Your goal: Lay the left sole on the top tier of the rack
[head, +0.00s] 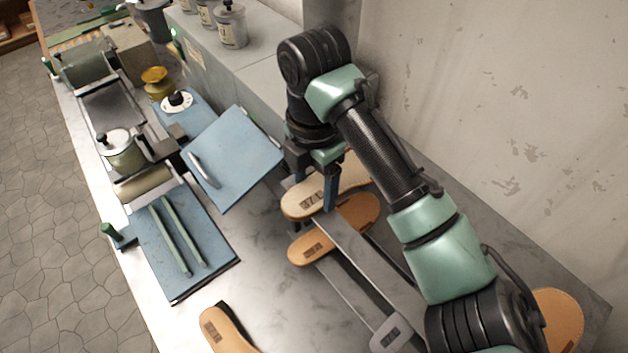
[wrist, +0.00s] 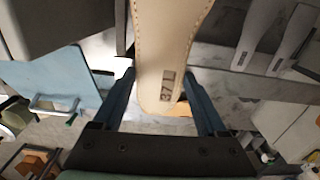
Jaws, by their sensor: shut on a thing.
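My gripper (head: 318,190) is shut on a pale tan sole with stitched edges and a dark stamp that looks like 37L. This left sole (head: 298,207) also shows in the wrist view (wrist: 170,50), running between my two fingers (wrist: 162,105). A darker tan sole (head: 312,247) with a stamp lies just in front of and apparently below the held one. Long grey strips (head: 352,288) run beside it toward the lower right. I cannot tell clearly which parts here belong to the rack, or whether the held sole touches anything.
A blue tilted board (head: 235,160) stands left of my gripper. Other tan soles lie at the bottom (head: 222,330) and lower right (head: 558,318). A grey labelled piece (head: 388,335) lies near my arm. A wall (head: 500,110) stands behind.

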